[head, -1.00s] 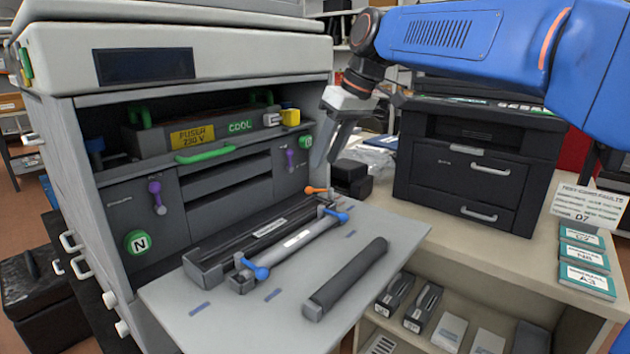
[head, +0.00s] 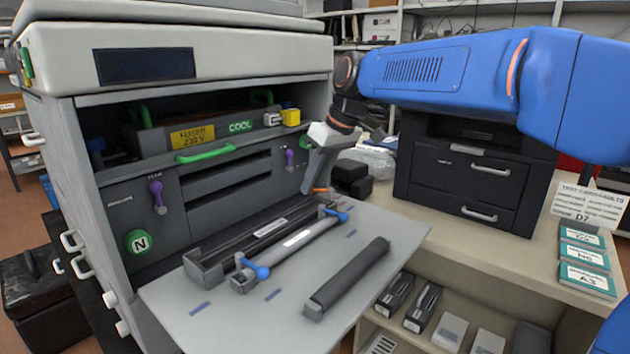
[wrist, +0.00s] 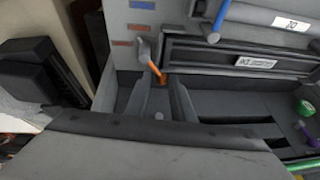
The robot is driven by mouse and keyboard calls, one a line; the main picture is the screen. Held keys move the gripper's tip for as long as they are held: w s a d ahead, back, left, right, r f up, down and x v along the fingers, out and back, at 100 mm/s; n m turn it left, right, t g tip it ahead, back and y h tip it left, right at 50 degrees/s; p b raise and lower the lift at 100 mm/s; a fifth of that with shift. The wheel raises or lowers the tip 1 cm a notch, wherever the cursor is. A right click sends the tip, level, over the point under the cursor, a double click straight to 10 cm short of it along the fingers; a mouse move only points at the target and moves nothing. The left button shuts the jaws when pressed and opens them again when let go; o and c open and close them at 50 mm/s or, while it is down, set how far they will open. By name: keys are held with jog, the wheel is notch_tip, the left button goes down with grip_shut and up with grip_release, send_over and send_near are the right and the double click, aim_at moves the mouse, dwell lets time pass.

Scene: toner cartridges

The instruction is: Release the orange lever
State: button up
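The orange lever (wrist: 155,72) shows in the wrist view as a short slanted bar below a grey end piece. In the head view only a bit of the orange lever (head: 321,190) shows, at the far end of the tray part, with my gripper in front of it. My gripper (head: 308,188) points down there beside the printer front. In the wrist view my gripper (wrist: 160,82) has its two grey fingers apart, with the lever's lower end between or just beyond the tips. I cannot tell whether they touch it.
The printer (head: 60,150) stands at left, with a purple lever (head: 157,197) and green handle (head: 206,153). On its pulled-out shelf (head: 200,330) lie a long dark cartridge tray, a roller with blue levers (head: 257,271) and a dark bar (head: 347,278). A black cabinet (head: 470,180) stands right.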

grip_shut()
jog(key=shift+w+d+m+t+h, duration=0.1)
jog(key=shift+w+m+t+h, duration=0.15)
jog(key=shift+m, duration=0.55)
jog(key=shift+w+d+m+t+h, duration=0.1)
jog(key=shift+w+m+t+h, duration=0.15)
jog(key=shift+m, duration=0.55)
jog(key=shift+w+d+m+t+h, duration=0.1)
jog(key=shift+w+m+t, duration=0.15)
jog(key=shift+m, duration=0.55)
jog(key=shift+f, duration=0.1)
jog(key=o, duration=0.6)
grip_release()
